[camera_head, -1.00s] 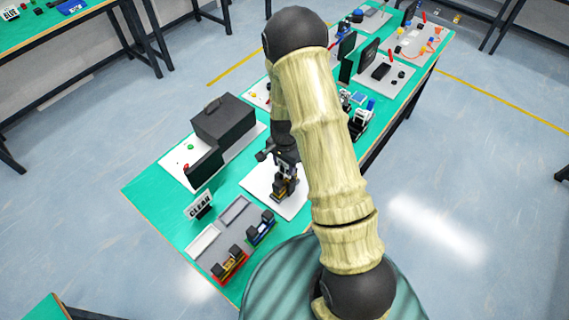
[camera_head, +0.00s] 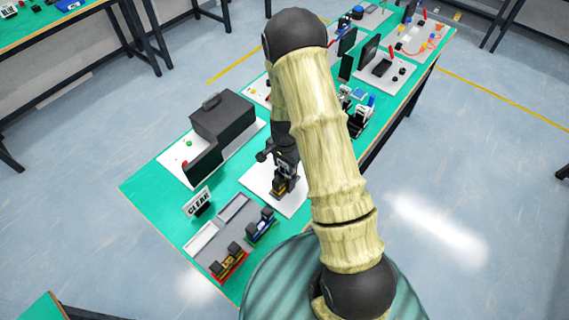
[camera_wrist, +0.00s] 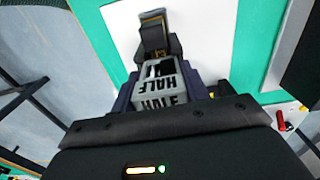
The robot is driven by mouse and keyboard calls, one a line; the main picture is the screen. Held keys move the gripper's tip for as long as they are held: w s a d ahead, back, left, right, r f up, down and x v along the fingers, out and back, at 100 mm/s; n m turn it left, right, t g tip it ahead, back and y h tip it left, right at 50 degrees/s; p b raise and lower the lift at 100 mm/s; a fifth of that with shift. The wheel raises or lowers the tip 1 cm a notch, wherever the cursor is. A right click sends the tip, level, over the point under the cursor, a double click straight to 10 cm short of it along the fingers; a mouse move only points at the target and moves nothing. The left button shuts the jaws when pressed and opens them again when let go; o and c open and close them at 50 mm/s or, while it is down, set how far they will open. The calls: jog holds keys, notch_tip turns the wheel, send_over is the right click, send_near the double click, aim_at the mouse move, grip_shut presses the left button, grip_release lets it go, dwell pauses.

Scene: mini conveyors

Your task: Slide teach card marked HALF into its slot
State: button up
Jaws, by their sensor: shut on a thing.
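The teach card (camera_wrist: 172,98) is a pale grey block with HALF in black on two faces, in the wrist view. My gripper (camera_wrist: 158,68) is shut on it, with dark fingers at both sides. Just beyond the card is a black and yellow device (camera_wrist: 152,28) on a white plate (camera_wrist: 206,25). The card's far end is close to this device; I cannot tell whether it has entered a slot. In the head view my gripper (camera_head: 285,165) is over the device (camera_head: 281,187) on its white plate (camera_head: 261,185), and the card is hidden.
A dark box (camera_head: 222,122) stands on a white board behind to the left. More equipment lies behind to the right.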

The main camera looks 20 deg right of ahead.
jog(key=shift+f, duration=0.25)
jog(key=shift+s+d+f+b, duration=0.1)
jog(key=shift+f+b, duration=0.2)
jog(key=shift+b, duration=0.05)
jog(key=shift+f, duration=0.1)
jog(key=shift+f+b, duration=0.3)
jog(key=o, duration=1.1)
jog(key=shift+c, duration=0.2)
jog(key=shift+r, duration=0.2)
notch_tip(320, 180, up, 17)
jog(key=b, duration=0.2)
jog(key=shift+b, duration=0.4)
